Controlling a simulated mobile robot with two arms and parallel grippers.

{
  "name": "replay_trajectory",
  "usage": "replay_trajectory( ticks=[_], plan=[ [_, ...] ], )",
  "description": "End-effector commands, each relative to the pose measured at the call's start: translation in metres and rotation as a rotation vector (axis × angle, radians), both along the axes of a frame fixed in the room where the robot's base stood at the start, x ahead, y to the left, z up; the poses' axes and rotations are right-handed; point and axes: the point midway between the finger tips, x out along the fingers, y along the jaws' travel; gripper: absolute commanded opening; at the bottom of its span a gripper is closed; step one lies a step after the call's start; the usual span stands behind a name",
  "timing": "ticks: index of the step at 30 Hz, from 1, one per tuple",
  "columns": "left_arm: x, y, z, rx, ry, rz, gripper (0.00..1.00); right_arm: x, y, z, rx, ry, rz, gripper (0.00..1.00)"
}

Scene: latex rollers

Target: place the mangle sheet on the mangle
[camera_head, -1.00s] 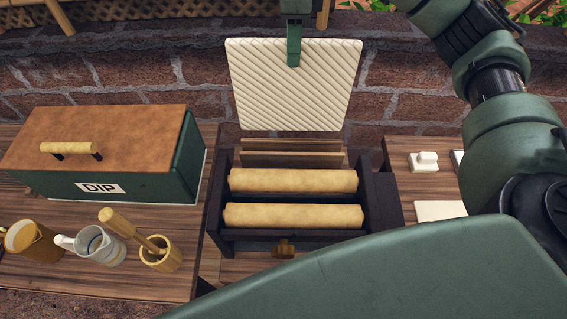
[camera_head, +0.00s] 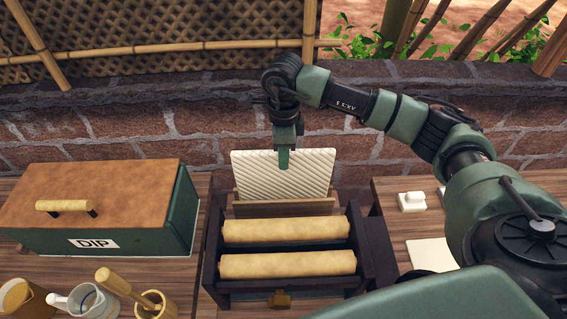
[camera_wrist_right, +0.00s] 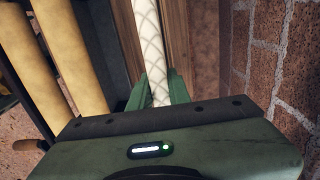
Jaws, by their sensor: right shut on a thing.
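The mangle sheet (camera_head: 305,172) is a cream, ribbed square sheet, standing upright behind the rollers in the head view. My right gripper (camera_head: 284,160) is shut on its top edge from above. In the right wrist view the sheet (camera_wrist_right: 152,50) shows edge-on between the fingertips (camera_wrist_right: 158,90). The mangle (camera_head: 212,270) is a dark frame with two tan rollers (camera_head: 287,229) and a wooden slot (camera_head: 290,209) at its back. The sheet's lower edge is at the slot and hidden behind its front board. I cannot tell whether it rests on the bottom. My left gripper is out of view.
A green DIP box (camera_head: 110,225) with a brown lid stands left of the mangle. A jug (camera_head: 85,301) and a mortar with a pestle (camera_head: 155,303) stand in front of it. A white block (camera_head: 411,201) and a pale sheet (camera_head: 432,254) lie on the right. A brick wall (camera_head: 120,137) runs behind.

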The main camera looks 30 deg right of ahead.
Motion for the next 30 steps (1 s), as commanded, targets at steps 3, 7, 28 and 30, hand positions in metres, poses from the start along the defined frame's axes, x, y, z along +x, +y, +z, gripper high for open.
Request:
replay_trajectory(
  ticks=[3,7,28,30],
  plan=[
    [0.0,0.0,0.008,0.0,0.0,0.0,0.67,-0.001,0.0,-0.016,0.0,0.004,0.001,0.0],
    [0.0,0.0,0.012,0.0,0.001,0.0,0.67,-0.001,0.001,-0.033,0.0,0.003,0.0,0.0],
    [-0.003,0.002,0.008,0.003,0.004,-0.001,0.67,-0.001,0.0,-0.043,-0.001,0.003,0.0,0.4],
    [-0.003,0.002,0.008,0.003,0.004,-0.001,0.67,-0.001,0.0,-0.043,-0.001,0.003,0.0,0.4]
  ],
)
